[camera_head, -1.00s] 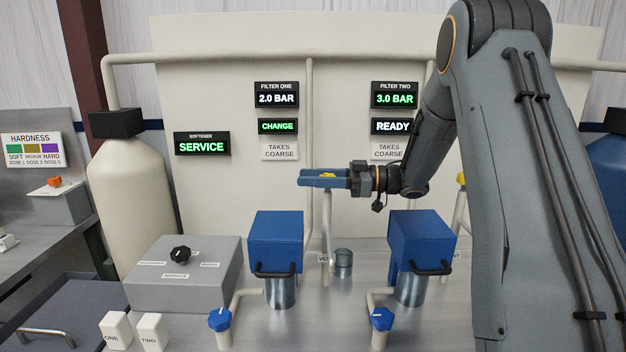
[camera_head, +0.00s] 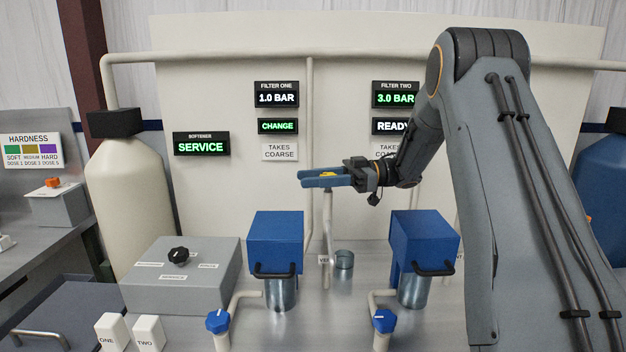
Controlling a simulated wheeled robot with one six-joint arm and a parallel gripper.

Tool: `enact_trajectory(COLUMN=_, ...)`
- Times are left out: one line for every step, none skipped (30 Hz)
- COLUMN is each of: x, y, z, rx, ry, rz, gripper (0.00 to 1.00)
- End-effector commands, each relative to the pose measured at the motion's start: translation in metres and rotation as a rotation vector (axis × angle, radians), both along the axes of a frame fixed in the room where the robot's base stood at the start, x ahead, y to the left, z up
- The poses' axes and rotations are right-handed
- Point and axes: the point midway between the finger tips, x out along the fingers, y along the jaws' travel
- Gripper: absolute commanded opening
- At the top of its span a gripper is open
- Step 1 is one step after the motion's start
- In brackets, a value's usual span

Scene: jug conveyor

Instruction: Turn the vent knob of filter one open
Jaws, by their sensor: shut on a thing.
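My gripper (camera_head: 325,180) reaches in from the right with its blue fingers shut on the yellow vent knob (camera_head: 328,174). Only a small part of the knob shows between the fingers. The knob sits atop a thin pale vent pipe (camera_head: 328,220), just right of the blue housing of filter one (camera_head: 275,238). A small label at the pipe's foot is partly covered. The filter one display (camera_head: 277,99) reads 1.0 BAR, with CHANGE lit on the panel (camera_head: 277,126) below it.
A metal cup (camera_head: 344,259) stands near the pipe's foot. Filter two (camera_head: 425,238) is to the right, its display (camera_head: 395,99) reading 3.0 BAR. Blue valve knobs (camera_head: 218,321) (camera_head: 384,320) stand in front. A grey box with a black knob (camera_head: 180,256) is at left.

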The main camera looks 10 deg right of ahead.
Motion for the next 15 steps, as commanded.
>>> enact_trajectory(x=0.0001, y=0.0004, z=0.0015, rx=0.001, ry=-0.002, rz=0.001, gripper=0.11)
enact_trajectory(x=0.0001, y=0.0005, z=0.0016, rx=0.001, ry=-0.002, rz=0.001, gripper=0.11)
enact_trajectory(x=0.0001, y=0.0005, z=0.0016, rx=0.001, ry=-0.002, rz=0.001, gripper=0.39)
enact_trajectory(x=0.0001, y=0.0005, z=0.0016, rx=0.001, ry=-0.002, rz=0.001, gripper=0.44)
enact_trajectory(x=0.0001, y=0.0004, z=0.0015, rx=0.001, ry=-0.002, rz=0.0, gripper=0.49)
enact_trajectory(x=0.0001, y=0.0004, z=0.0013, rx=0.001, ry=-0.002, rz=0.0, gripper=0.53)
enact_trajectory(x=0.0001, y=0.0003, z=0.0012, rx=0.001, ry=-0.002, rz=0.0, gripper=0.53)
enact_trajectory(x=0.0001, y=0.0002, z=0.0011, rx=0.001, ry=-0.002, rz=0.0, gripper=0.53)
enact_trajectory(x=0.0001, y=0.0001, z=0.001, rx=0.001, ry=-0.002, rz=0.0, gripper=0.53)
enact_trajectory(x=0.0001, y=0.0, z=0.001, rx=0.001, ry=-0.002, rz=-0.001, gripper=0.53)
enact_trajectory(x=0.0001, y=-0.0001, z=0.0009, rx=0.001, ry=-0.001, rz=-0.001, gripper=0.53)
enact_trajectory(x=0.0001, y=-0.0001, z=0.0008, rx=0.001, ry=-0.001, rz=-0.001, gripper=0.53)
enact_trajectory(x=0.0001, y=-0.0002, z=0.0008, rx=0.001, ry=-0.001, rz=-0.001, gripper=0.53)
enact_trajectory(x=0.0002, y=-0.0006, z=0.0007, rx=0.001, ry=-0.001, rz=-0.001, gripper=0.53)
enact_trajectory(x=0.0003, y=-0.0018, z=0.0005, rx=0.001, ry=-0.001, rz=-0.001, gripper=0.53)
